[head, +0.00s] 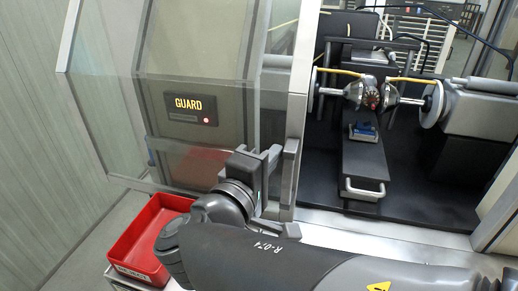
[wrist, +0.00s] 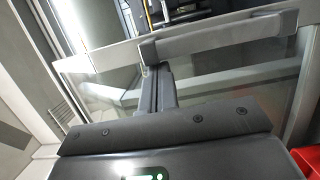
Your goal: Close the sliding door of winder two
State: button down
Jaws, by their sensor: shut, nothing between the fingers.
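The sliding door (head: 120,110) is a clear panel with a grey frame. It stands open to the left, leaving the winder's right part uncovered. Its grey bar handle (head: 291,172) is on the upright frame edge; it crosses the top of the wrist view (wrist: 225,37). My gripper (head: 272,160) is shut and empty, just left of the handle. In the wrist view the closed fingers (wrist: 155,85) reach up to the handle's left end. I cannot tell whether they touch it.
Behind the opening is the winder spindle (head: 370,93) with a wire-wound armature and a black slide (head: 362,160) with a metal handle. A GUARD sign (head: 190,107) shows a red light. A red bin (head: 140,245) sits below my gripper, left. A grey wall is further left.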

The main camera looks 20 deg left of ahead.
jog(key=d, duration=1.4)
jog(key=shift+d, duration=0.2)
jog(key=s+a, duration=0.6)
jog(key=s, duration=0.3)
jog(key=shift+s+a, duration=0.2)
jog(key=shift+s, duration=0.2)
